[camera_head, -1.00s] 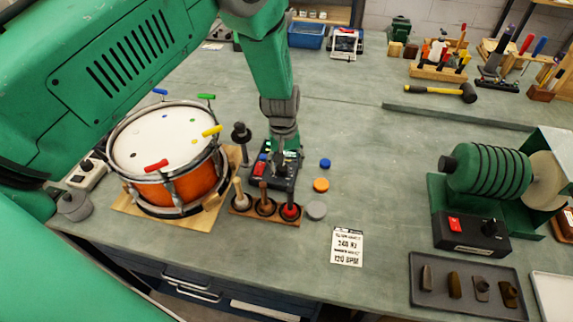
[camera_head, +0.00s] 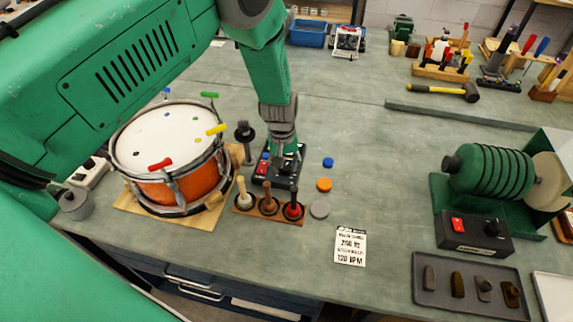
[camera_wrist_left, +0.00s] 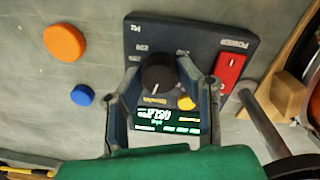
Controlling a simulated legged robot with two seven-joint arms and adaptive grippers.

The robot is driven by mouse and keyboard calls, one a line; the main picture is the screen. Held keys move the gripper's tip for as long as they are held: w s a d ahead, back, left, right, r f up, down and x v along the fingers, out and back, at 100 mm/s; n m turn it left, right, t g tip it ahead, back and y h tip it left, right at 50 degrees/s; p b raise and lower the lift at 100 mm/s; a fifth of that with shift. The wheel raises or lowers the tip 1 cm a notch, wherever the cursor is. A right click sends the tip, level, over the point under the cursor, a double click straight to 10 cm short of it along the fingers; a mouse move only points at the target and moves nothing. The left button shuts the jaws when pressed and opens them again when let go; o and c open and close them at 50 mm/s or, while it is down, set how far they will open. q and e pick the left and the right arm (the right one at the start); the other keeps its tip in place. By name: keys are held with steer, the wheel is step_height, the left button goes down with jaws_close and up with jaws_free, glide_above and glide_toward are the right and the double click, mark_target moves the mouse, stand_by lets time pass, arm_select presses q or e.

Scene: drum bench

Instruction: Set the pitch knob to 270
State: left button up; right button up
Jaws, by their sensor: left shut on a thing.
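The pitch knob (camera_wrist_left: 158,76) is a round black knob with a pale pointer line, on a dark control box (camera_wrist_left: 200,38). My left gripper (camera_wrist_left: 159,70) is shut on this knob, one finger at each side, and points down at the box. A lit display (camera_wrist_left: 165,122) with green and white characters shows between the fingers; its digits are too blurred to read surely. A red power switch (camera_wrist_left: 230,68) and a yellow button (camera_wrist_left: 187,103) are on the box. In the head view the left gripper (camera_head: 284,158) covers much of the box (camera_head: 291,181). My right gripper is not in view.
The orange drum (camera_head: 180,185) stands left of the box. A wooden rack (camera_head: 252,206) with several mallets stands in front. The bench's middle is clear.

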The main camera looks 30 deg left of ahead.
arm_select(q)
steer(key=shift+s+f, duration=0.1)
steer(key=shift+d, duration=0.15)
steer(key=shift+m, duration=0.5)
steer(key=shift+m+b, duration=0.65)
steer(key=shift+m, duration=0.45)
steer(key=shift+m+b, duration=0.3)
steer(key=shift+m, duration=0.6)
steer(key=m, duration=0.2)
steer(key=shift+m+g+b, duration=0.3)
steer(key=shift+b, duration=0.1)
steer(key=shift+m+b, duration=0.4)
steer(key=shift+m, duration=1.7)
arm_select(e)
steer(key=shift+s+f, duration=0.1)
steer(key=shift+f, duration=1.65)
